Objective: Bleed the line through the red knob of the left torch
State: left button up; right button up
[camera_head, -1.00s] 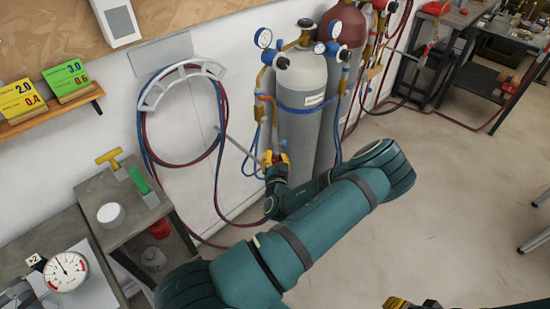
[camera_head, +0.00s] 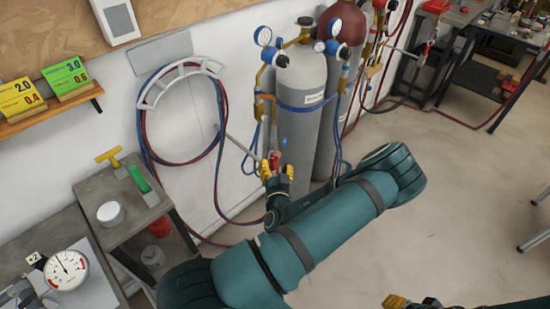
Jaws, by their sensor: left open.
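The left torch (camera_head: 236,142) is a thin grey tube slanting out in front of the grey cylinder, with its handle end near my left gripper. A small red knob (camera_head: 275,158) shows at the tips of my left gripper, and a small blue knob (camera_head: 284,142) shows just above it. My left gripper (camera_head: 276,169) has yellow fingertips and is open, one finger on each side below the red knob. I cannot tell whether they touch it. Only a yellow and black bit of my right gripper (camera_head: 397,302) shows at the bottom edge.
A grey cylinder (camera_head: 300,130) with gauges stands behind the torch, and a maroon-topped one (camera_head: 343,25) beside it. Red and blue hoses hang on a wall hook (camera_head: 180,72). A bench (camera_head: 90,185) stands at left.

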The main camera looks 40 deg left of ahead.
pick_arm(q)
jog(key=v, duration=0.7)
